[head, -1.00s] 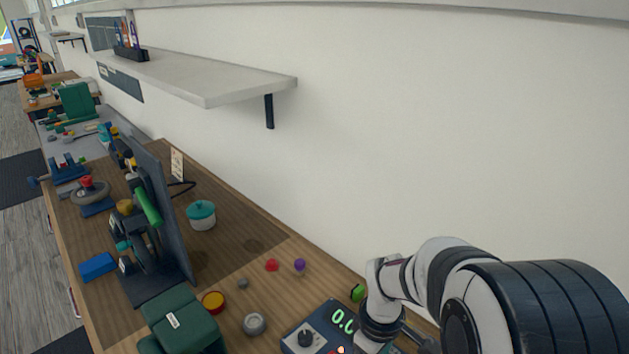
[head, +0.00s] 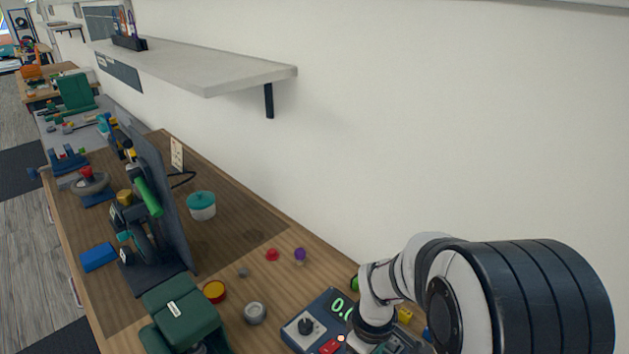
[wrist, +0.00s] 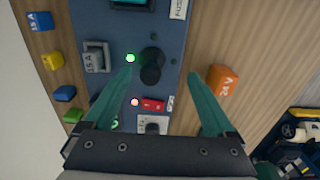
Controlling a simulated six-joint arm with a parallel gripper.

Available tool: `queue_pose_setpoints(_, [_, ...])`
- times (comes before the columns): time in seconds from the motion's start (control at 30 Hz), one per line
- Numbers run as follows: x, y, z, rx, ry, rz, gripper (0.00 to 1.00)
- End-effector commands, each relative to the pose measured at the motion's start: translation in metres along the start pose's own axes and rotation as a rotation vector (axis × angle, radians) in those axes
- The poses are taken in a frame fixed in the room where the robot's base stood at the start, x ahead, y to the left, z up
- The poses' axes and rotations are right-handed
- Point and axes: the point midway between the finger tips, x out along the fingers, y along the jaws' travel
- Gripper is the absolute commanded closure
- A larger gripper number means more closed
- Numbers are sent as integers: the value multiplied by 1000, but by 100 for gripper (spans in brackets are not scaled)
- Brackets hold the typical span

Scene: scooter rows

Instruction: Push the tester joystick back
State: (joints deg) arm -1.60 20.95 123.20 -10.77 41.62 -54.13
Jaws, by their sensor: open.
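The tester is a dark blue panel (wrist: 172,28) on the wooden bench. The same tester (head: 325,308) shows at the bottom of the head view, partly hidden by my arm. A black upright stick, which looks like its joystick (wrist: 152,66), stands on the panel in the wrist view. My gripper (wrist: 162,74) has two teal fingers, open, one on each side of the joystick in the picture. Its left fingertip appears close to the stick; contact cannot be told. The right fingertip is clear of it. In the head view my arm hides the joystick and fingertips.
An orange 24V block (wrist: 222,86) lies to the right. Several small coloured blocks lie to the left, near the wall.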

Motion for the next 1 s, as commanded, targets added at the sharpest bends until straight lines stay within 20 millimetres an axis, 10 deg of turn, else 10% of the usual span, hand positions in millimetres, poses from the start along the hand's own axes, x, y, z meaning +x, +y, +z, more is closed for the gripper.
queue_pose_setpoints(1.0, [0, -26, 0, 1, -1, -1, 10])
